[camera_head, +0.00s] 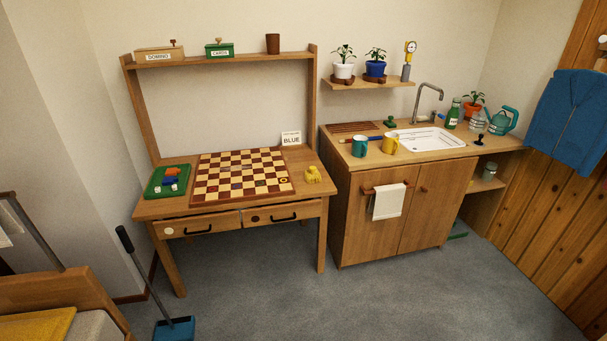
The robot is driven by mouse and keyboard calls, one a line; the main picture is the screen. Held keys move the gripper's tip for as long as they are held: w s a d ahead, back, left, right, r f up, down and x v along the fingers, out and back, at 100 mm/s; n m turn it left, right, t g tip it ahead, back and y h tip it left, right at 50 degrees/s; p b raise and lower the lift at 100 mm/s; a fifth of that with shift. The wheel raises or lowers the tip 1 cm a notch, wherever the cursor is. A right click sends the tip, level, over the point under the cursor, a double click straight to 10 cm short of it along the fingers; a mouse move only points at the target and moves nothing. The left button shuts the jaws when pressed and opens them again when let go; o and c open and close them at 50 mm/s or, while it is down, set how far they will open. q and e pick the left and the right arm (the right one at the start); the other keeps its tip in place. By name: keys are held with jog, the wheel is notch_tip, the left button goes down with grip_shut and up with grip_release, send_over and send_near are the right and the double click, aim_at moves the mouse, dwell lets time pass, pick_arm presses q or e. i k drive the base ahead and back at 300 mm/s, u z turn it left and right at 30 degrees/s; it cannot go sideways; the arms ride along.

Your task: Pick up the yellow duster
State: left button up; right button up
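A small yellow crumpled thing (312,174), which looks like the duster, lies on the right end of the wooden desk (318,188). It is to the right of the chessboard (240,176) and apart from it. It is too small to make out its folds. Neither of my grippers is in view.
A sign reading BLUE (291,139) stands behind the yellow thing. A green tray (167,182) is at the desk's left. A sink cabinet (400,215) with mugs stands to the right. A blue dustpan (175,329) is in front. Grey floor (290,290) before the desk is clear.

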aim_at(312, 176)
jog(key=z, duration=0.5)
jog(key=k, duration=0.65)
jog(key=z, duration=0.7)
jog(key=i, duration=1.7)
jog(key=u, duration=0.45)
jog(key=i, duration=1)
jog(key=u, duration=1.6)
jog(key=i, duration=0.85)
jog(key=u, duration=0.9)
